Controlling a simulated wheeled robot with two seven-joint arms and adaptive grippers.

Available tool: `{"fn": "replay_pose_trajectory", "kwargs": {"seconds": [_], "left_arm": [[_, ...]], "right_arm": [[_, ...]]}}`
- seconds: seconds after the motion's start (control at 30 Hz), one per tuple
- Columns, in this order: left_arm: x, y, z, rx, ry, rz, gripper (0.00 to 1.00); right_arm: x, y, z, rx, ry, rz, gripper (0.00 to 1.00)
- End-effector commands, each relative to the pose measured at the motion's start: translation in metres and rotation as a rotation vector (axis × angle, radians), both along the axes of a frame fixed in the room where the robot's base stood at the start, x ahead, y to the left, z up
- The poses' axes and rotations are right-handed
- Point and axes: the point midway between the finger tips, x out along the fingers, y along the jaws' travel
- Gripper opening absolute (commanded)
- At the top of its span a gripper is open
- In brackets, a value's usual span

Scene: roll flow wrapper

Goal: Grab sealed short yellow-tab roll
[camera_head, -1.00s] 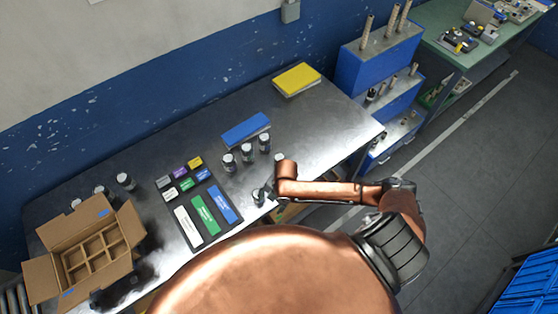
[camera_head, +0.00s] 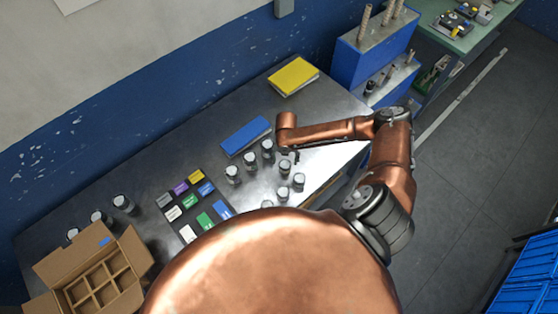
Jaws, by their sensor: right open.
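Several short dark rolls with pale tops stand on the metal table. A back row has three rolls, one at the left (camera_head: 233,174), one in the middle (camera_head: 250,163) and one at the right (camera_head: 268,150). In front stand a roll (camera_head: 284,168) close to my right gripper, another roll (camera_head: 299,182) and a roll (camera_head: 283,194) nearer my body. Tab colours and seals are too small to tell. My left gripper is out of view.
An open divided cardboard box (camera_head: 98,274) stands at the left, with several rolls (camera_head: 123,203) behind it. Small coloured tiles (camera_head: 196,176) lie mid-table. A blue pad (camera_head: 246,135) and a yellow pad (camera_head: 293,77) lie towards the back. Between the pads the table is clear.

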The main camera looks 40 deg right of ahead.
Motion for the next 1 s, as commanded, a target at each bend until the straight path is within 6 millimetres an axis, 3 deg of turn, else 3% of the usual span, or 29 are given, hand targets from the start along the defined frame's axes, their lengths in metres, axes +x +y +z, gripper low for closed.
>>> {"fn": "replay_pose_trajectory", "kwargs": {"seconds": [0.47, 0.7, 0.83, 1.0], "left_arm": [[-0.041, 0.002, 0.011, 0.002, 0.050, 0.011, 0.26], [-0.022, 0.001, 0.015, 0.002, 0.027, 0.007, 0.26], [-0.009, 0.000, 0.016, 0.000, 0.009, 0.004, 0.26], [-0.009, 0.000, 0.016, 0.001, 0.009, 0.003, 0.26]], "right_arm": [[0.003, -0.001, -0.051, -0.001, 0.003, 0.006, 0.59], [0.001, -0.003, -0.076, -0.001, 0.002, 0.005, 0.59], [0.001, -0.003, -0.077, -0.001, 0.002, 0.004, 0.59], [0.001, -0.003, -0.077, 0.000, 0.001, 0.004, 0.55]]}}
